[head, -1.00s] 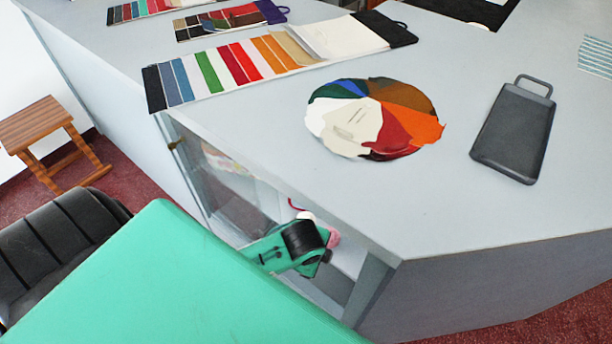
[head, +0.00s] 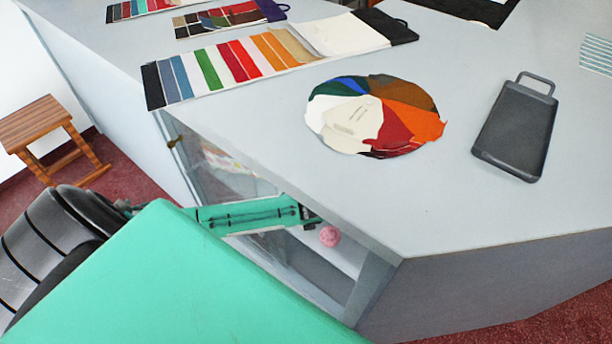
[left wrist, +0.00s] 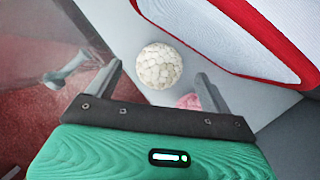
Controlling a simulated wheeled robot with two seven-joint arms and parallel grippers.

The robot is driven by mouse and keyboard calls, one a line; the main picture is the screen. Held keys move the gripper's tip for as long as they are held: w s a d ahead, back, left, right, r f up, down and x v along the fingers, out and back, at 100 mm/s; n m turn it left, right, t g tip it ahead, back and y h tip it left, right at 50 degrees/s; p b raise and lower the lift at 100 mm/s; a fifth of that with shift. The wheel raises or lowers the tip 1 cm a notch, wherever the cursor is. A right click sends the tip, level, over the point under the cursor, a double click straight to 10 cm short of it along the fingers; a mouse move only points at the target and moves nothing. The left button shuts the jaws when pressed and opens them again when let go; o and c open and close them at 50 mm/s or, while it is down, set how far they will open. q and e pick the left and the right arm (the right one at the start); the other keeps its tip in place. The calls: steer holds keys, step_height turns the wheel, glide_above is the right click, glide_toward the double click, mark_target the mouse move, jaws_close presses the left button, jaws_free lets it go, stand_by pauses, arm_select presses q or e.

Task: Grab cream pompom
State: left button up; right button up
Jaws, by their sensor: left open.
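The cream pompom (left wrist: 160,66) is a round, textured ball in the left wrist view, on a pale surface just beyond my left gripper (left wrist: 160,82). The two fingers stand wide apart on either side of it, with a gap to each; I cannot tell how far it lies past the tips. In the head view my green left arm reaches to the open front of the counter cabinet, and the gripper (head: 312,222) is partly hidden under the counter edge. The cream pompom is hidden there. My right gripper is not in view.
A pink pompom (head: 329,236) sits on the cabinet shelf, partly behind the right finger in the wrist view (left wrist: 188,101). A red-edged white item (left wrist: 235,30) lies close beyond the cream pompom. The countertop (head: 420,215) overhangs the shelf.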

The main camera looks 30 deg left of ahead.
arm_select(q)
steer(key=x, duration=0.3)
steer(key=shift+w+f, duration=0.15)
steer(key=shift+f, duration=0.15)
arm_select(e)
steer(key=shift+w+a+r, duration=0.1)
steer(key=shift+w+r, duration=0.2)
steer(key=shift+r, duration=0.6)
arm_select(q)
steer(key=shift+a, duration=0.1)
steer(key=c, duration=1)
steer(key=shift+r, duration=0.1)
steer(key=shift+c, duration=0.2)
